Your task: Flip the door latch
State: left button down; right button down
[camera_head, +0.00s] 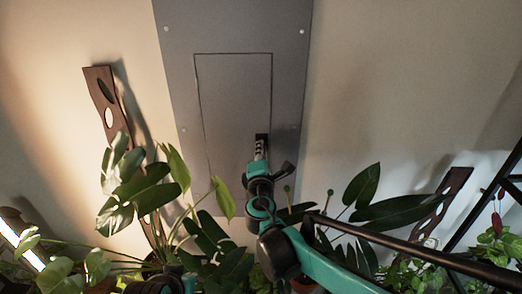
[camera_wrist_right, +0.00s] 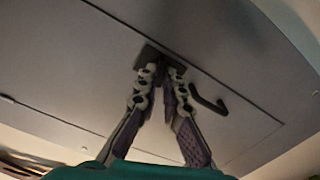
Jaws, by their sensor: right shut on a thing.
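The grey door panel (camera_head: 235,85) is outlined by a thin seam in a larger grey plate on the wall; it also fills much of the right wrist view (camera_wrist_right: 110,70). The latch (camera_head: 262,138) is a small dark piece at the panel's lower right edge. In the right wrist view the dark latch (camera_wrist_right: 152,54) lies at the fingertips. My right gripper (camera_head: 260,150) is shut on the latch, and its two fingers (camera_wrist_right: 163,75) cover part of it. A dark hooked bar (camera_wrist_right: 208,100) sticks out just right of the fingers.
Leafy plants (camera_head: 145,190) crowd the lower left, and more leaves (camera_head: 365,210) stand right of my arm. Dark wooden strips with holes lean at left (camera_head: 100,90) and right (camera_head: 445,200). A black frame (camera_head: 490,200) is at far right. The upper wall is clear.

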jog(key=shift+m, duration=1.8)
jog(key=c, duration=1.7)
grip_release()
jog(key=s, duration=1.2)
